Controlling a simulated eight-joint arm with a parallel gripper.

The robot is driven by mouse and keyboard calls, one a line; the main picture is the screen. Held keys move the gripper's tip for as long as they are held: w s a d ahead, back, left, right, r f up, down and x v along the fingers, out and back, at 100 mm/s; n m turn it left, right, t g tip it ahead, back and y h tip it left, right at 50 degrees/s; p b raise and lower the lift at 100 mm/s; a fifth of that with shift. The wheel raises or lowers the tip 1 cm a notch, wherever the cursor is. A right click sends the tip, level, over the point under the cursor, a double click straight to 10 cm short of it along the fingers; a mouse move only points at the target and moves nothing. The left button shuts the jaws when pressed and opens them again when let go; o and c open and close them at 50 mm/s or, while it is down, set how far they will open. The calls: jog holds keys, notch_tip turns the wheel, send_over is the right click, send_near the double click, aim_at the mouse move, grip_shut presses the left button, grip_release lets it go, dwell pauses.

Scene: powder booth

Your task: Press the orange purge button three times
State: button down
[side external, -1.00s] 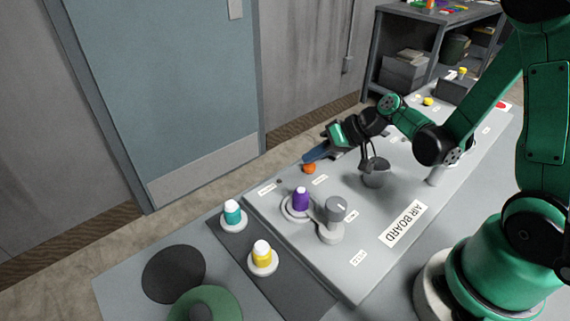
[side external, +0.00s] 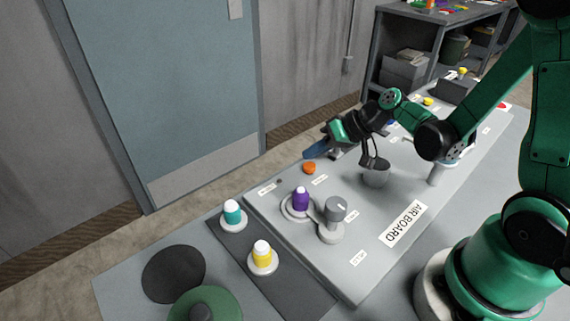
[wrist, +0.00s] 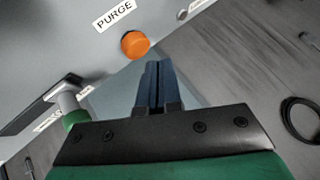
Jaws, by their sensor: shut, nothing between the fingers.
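The orange purge button (side external: 309,168) sits on the grey air board (side external: 270,196), near its far left edge. In the wrist view the button (wrist: 135,45) is a round orange cap beside a white PURGE label (wrist: 114,15). My gripper (side external: 309,154) is shut and empty, its blue fingers just above and behind the button in the side view. In the wrist view the fingertips (wrist: 158,66) lie just below and right of the button, with a visible gap. Nothing hides the button.
Teal (side external: 232,212) and yellow (side external: 262,254) bottles stand at the front left.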

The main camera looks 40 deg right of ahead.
jog(key=shift+r, duration=2.5)
jog(key=s+a+r+n+h, duration=0.1)
jog(key=s+a+r+h, duration=0.1)
jog(key=s+h, duration=0.3)
jog(key=shift+s+a+r+n, duration=0.2)
jog(key=shift+s+r+n, duration=0.2)
jog(key=shift+s+r, duration=0.6)
jog(key=shift+s+f, duration=0.1)
jog(key=shift+s, duration=0.05)
notch_tip(320, 180, up, 4)
jog(key=g, duration=0.7)
send_over(314, 166)
jog(key=shift+w+a, duration=0.35)
jog(key=shift+w, duration=0.1)
